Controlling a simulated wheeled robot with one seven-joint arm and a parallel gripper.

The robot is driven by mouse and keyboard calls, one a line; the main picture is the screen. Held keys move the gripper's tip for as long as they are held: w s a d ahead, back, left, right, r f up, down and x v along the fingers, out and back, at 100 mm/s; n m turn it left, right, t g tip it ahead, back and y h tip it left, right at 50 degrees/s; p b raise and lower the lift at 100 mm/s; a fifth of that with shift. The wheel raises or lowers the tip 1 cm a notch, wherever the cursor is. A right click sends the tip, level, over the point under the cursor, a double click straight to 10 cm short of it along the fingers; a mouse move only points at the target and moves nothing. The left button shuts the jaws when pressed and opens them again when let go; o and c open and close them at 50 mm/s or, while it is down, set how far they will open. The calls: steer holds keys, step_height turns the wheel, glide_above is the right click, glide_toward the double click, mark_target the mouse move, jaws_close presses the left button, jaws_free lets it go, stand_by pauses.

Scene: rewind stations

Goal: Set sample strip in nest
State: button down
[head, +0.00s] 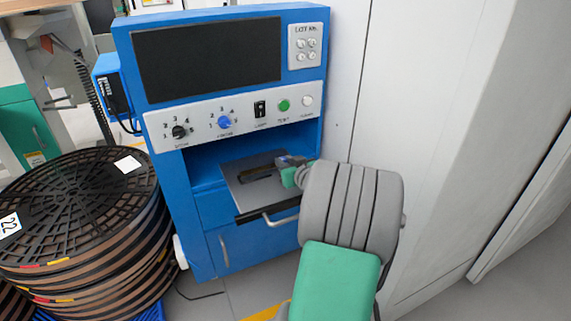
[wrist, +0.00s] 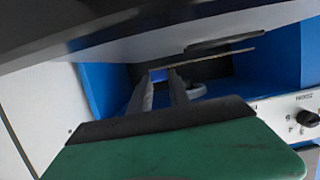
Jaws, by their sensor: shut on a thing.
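The sample strip (head: 257,173) looks like a narrow dark brown bar over the grey tray (head: 256,197) that juts from the blue machine. My gripper (head: 291,162) is at the strip's right end and shut on it. In the wrist view, my gripper's fingers (wrist: 163,85) reach to a thin tan edge (wrist: 215,57), probably the strip seen nearly edge-on. The nest is on the tray, but I cannot separate its outline from the dark strip. I cannot tell whether the strip touches the nest or is just above it.
The blue machine (head: 205,225) has a dark screen (head: 208,60) and a knob panel (head: 235,118) above the tray's bay. A drawer handle (head: 280,219) is below the tray. Stacked black reels (head: 80,215) stand at left. A white wall (head: 430,120) is close on the right.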

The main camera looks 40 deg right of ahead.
steer(key=c, duration=1.6)
jaws_free()
steer(key=shift+s+f, duration=0.1)
steer(key=shift+f, duration=0.25)
steer(key=o, duration=0.4)
steer(key=shift+a+f, duration=0.1)
steer(key=shift+f, duration=0.1)
steer(key=shift+c, duration=0.2)
steer(key=shift+r+p, duration=0.25)
steer(key=shift+p, duration=0.05)
steer(key=shift+r+p, duration=0.5)
steer(key=shift+p, duration=0.1)
steer(key=p+v, duration=0.1)
steer(key=v, duration=1.1)
steer(key=shift+r+p, duration=0.1)
steer(key=shift+p, duration=0.25)
